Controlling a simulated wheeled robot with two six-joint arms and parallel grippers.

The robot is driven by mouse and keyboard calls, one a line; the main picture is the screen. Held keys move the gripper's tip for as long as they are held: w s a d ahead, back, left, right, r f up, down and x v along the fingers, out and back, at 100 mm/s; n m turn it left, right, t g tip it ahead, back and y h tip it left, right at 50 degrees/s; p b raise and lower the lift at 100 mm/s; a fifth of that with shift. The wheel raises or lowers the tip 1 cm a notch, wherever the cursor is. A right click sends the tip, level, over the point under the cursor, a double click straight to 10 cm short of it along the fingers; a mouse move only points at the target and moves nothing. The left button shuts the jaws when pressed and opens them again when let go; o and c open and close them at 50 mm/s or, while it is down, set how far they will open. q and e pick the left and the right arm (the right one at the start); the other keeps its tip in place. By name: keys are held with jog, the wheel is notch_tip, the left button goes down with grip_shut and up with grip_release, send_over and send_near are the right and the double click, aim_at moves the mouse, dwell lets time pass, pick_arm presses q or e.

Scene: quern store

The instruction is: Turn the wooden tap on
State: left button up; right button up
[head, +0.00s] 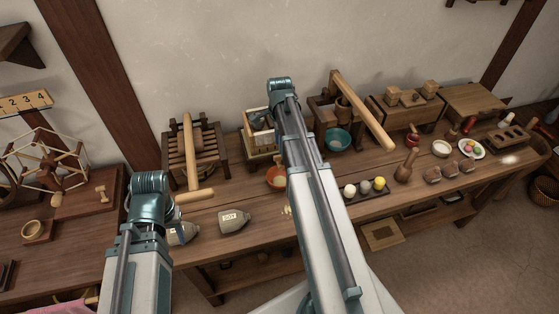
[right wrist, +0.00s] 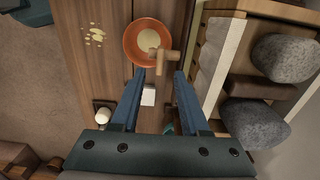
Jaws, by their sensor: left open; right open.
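In the right wrist view, a small light-brown wooden tap (right wrist: 165,58) sticks out over an orange bowl (right wrist: 137,38) with pale contents. My right gripper (right wrist: 160,73) is open and empty. Its two blue fingers point at the tap, with the tap just ahead of and between the fingertips. I cannot tell how far above it they are.
A wooden frame (right wrist: 213,60) with grey stones (right wrist: 284,60) stands close right of the right fingers. Labelled sacks (head: 234,220), a dark tray with colored balls (head: 365,190) and a teal bowl (head: 338,140) crowd the bench.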

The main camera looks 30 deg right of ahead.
aim_at(279, 156)
notch_tip(279, 156, down, 6)
jog(key=b, duration=0.4)
jog(key=shift+r+b, duration=0.15)
jog(key=shift+b, duration=0.2)
grip_shut()
